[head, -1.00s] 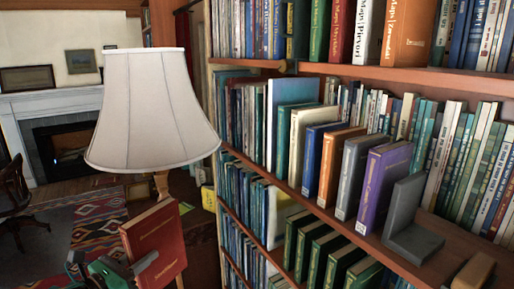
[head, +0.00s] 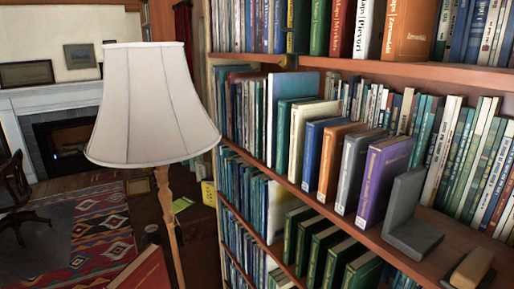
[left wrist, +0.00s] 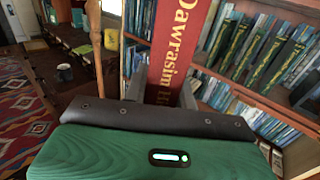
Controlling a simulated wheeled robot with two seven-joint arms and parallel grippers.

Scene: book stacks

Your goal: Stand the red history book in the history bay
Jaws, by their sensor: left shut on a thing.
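The red book (head: 142,272) shows only partly at the bottom left of the head view, tilted. In the left wrist view my left gripper (left wrist: 160,92) is shut on the red book (left wrist: 178,45), its spine lettering facing the camera. The book is apart from the shelves. On the middle shelf of the bookcase, a front row of upright books ends with a purple book (head: 385,180). A grey L-shaped bookend (head: 410,215) stands right of it. No label tells me which bay is history. My right gripper is not in view.
A floor lamp with a white shade (head: 150,105) and wooden pole (head: 168,215) stands left of the bookcase, close to the red book. A wooden block (head: 470,268) sits right of the bookend. Green books (head: 325,252) fill the shelf below. A patterned rug (head: 85,240) covers the floor.

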